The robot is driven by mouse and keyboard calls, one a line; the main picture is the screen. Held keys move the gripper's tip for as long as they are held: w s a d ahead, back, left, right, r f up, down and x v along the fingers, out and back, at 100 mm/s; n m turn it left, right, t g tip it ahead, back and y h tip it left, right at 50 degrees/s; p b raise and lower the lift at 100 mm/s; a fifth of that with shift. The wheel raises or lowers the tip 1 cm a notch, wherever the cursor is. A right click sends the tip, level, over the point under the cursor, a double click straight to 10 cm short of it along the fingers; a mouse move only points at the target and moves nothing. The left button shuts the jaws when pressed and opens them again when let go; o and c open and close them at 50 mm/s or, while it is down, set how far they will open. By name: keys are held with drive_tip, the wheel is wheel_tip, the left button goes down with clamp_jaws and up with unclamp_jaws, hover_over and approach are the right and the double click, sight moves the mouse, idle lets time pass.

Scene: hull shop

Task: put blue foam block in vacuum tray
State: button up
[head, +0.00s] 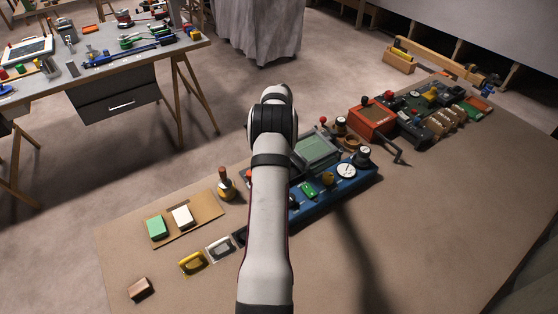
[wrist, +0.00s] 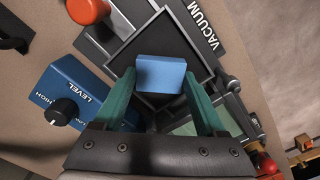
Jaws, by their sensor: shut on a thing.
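My gripper (wrist: 160,80) has two teal fingers, one on each side of the blue foam block (wrist: 161,72), and is shut on it. The block is in front of the black square vacuum tray (wrist: 122,64) in the wrist view, and the tray's rim shows around it. The word VACUUM is printed on the dark base beside the tray. I cannot tell whether the block touches the tray floor. In the head view my arm hides the gripper, the block and the tray.
A blue LEVEL box (wrist: 72,100) with a black knob stands left of the tray, and an orange knob (wrist: 88,10) is close above it. In the head view, a blue panel (head: 345,188) is right of my arm, and a board with green and white blocks (head: 188,228) lies left.

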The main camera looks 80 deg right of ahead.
drive_tip(key=shift+f, duration=0.5)
idle(0.3)
drive_tip(key=o, duration=1.2)
